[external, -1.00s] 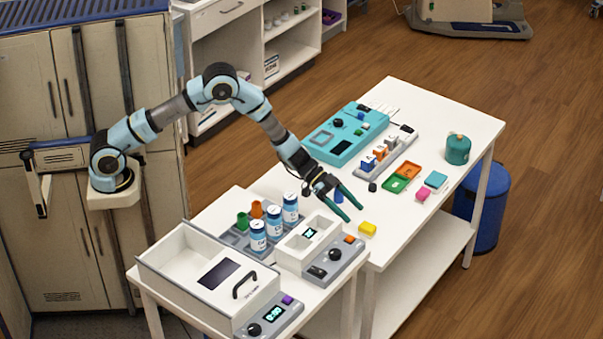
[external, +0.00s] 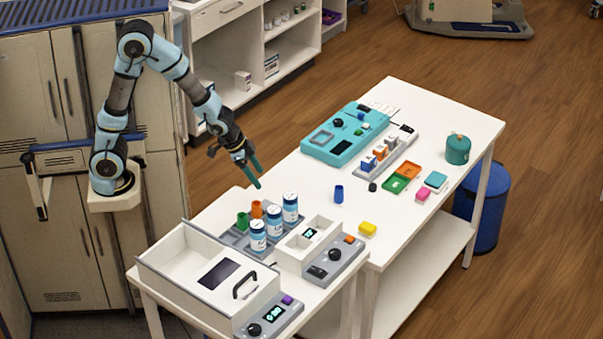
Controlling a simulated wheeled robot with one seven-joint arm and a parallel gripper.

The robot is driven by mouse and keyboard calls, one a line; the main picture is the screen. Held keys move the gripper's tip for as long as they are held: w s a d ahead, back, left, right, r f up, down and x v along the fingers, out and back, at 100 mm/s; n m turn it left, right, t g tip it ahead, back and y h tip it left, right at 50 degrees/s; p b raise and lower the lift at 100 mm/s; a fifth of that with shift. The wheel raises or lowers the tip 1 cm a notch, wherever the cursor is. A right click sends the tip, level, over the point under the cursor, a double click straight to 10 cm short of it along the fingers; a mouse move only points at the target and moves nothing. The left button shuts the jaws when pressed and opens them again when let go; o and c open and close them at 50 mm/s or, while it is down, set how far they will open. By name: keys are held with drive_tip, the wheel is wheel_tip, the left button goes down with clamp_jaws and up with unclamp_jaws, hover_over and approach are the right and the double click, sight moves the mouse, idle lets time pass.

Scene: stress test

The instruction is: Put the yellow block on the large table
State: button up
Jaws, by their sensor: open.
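The yellow block (external: 368,229) lies on the large white table (external: 312,181), near its front edge and just right of a grey control box. My gripper (external: 254,174) is raised to the left, above the back edge of the tables and well away from the yellow block. Its teal fingers point down and overlap in this view. It is open, and nothing shows between the fingers.
A small blue cup (external: 338,193) stands alone on the large table. White bottles (external: 274,222) and an open box (external: 185,255) crowd the nearer left table.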

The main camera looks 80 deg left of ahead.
drive_tip(key=s+d+n+g, duration=0.1)
drive_tip(key=s+g, duration=0.2)
drive_tip(key=s, duration=1.1)
drive_tip(key=shift+s+d+g, duration=0.3)
drive_tip(key=shift+s+d, duration=0.05)
